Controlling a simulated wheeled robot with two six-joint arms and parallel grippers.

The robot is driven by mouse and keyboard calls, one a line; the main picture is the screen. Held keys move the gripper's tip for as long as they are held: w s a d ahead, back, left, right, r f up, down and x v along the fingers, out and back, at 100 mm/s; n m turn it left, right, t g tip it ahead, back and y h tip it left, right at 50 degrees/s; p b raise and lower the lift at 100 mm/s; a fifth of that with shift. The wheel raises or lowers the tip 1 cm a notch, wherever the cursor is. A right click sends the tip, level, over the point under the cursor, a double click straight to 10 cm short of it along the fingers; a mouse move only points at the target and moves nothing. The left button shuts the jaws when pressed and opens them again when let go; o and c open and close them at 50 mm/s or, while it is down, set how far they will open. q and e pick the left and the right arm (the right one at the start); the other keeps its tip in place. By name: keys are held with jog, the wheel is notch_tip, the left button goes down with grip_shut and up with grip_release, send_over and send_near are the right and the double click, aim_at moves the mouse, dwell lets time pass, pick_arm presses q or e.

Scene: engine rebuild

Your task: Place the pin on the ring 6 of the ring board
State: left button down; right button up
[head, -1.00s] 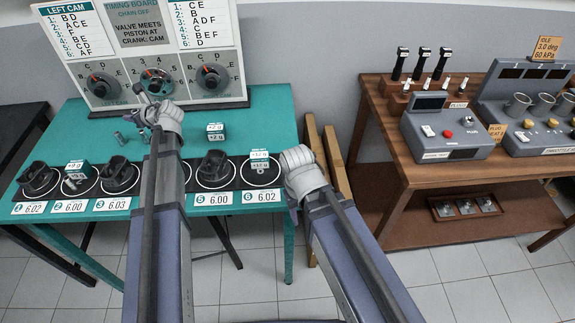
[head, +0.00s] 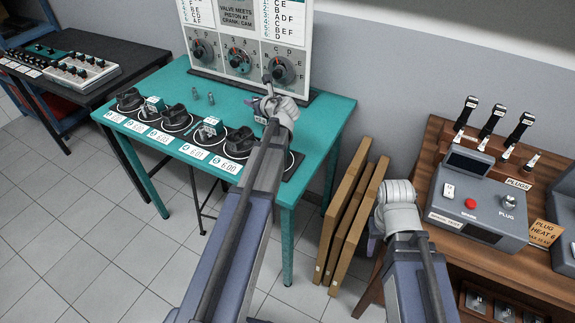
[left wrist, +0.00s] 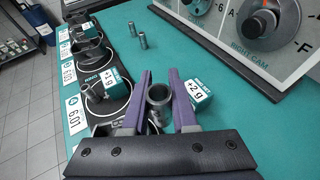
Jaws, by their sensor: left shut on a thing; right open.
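My left gripper (head: 260,106) is shut on a grey metal pin (left wrist: 158,104), a hollow cylinder upright between its purple fingers in the left wrist view. In the head view the gripper is over the right part of the teal bench and hides the pin. The black ring board (head: 253,168) runs along the bench's front edge. Dark pistons and small metal pins with teal weight boxes sit on its rings. Ring 6 at the right end is mostly hidden by my left arm. My right gripper (head: 374,244) is open and empty, right of the bench.
A teal box marked +2 g (left wrist: 198,94) stands close right of the held pin. Two small metal pins (left wrist: 142,40) stand on the bench behind the board. The timing board (head: 240,45) rises at the back. Wooden planks (head: 350,225) lean beside the bench; a brown workbench stands right.

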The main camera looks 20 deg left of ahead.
pick_arm(q)
jog(key=s+d+f+n+g+y+b, duration=0.2)
jog(key=s+d+n+g, duration=0.15)
jog(key=s+d, duration=0.7)
jog(key=shift+h, duration=0.3)
jog(key=f+b, duration=0.3)
jog(key=a+f+b, duration=0.1)
jog(key=f+b, duration=0.2)
jog(key=s+f+b, duration=0.1)
jog(key=f+b, duration=0.2)
jog(key=shift+a+f+b, duration=0.2)
jog(key=shift+f+b, duration=0.1)
jog(key=shift+f, duration=0.05)
jog(key=shift+f, duration=0.2)
jog(key=c, duration=1)
grip_release()
jog(key=shift+r, duration=0.2)
